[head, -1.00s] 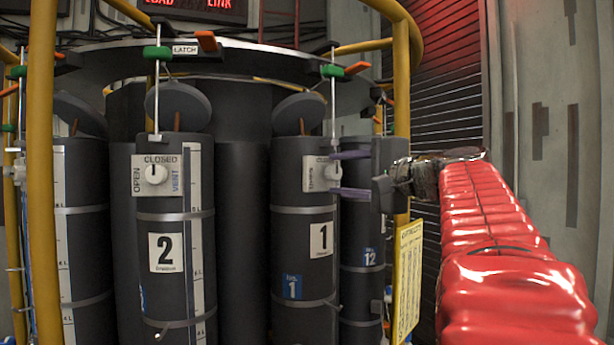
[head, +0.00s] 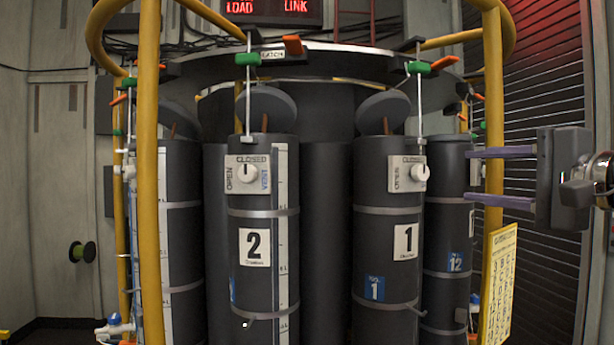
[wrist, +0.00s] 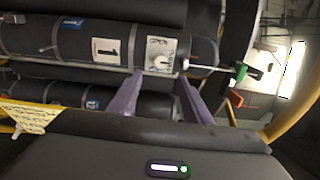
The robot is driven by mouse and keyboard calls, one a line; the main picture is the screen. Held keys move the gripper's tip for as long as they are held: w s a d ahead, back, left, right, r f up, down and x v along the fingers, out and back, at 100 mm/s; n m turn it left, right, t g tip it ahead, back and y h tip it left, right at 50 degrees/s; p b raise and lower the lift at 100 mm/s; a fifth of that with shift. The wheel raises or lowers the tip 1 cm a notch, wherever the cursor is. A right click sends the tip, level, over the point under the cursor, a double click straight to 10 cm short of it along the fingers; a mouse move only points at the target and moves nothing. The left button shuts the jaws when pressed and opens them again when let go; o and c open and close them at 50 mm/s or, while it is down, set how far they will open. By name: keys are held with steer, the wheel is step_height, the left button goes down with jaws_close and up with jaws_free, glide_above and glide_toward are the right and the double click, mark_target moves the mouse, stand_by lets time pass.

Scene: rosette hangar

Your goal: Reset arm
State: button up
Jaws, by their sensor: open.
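My gripper (head: 503,177) is at the right of the head view, its two purple fingers pointing left and apart, with nothing between them. In the head view it is to the right of the canister marked 1 (head: 388,255), clear of that canister's white valve knob (head: 419,173). In the wrist view the fingers (wrist: 158,92) point toward canister 1 (wrist: 75,37) and its knob (wrist: 160,62). I cannot tell the exact distance. Most of my arm is outside the head view.
Canister 2 (head: 257,290) stands left of canister 1, and canister 12 (head: 447,245) stands behind at the right. Yellow posts (head: 149,200) and a hoop surround the rack. A yellow notice (head: 498,285) hangs at the right post. A lit red sign (head: 272,10) is above.

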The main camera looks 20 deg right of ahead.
steer(key=shift+s, duration=0.3)
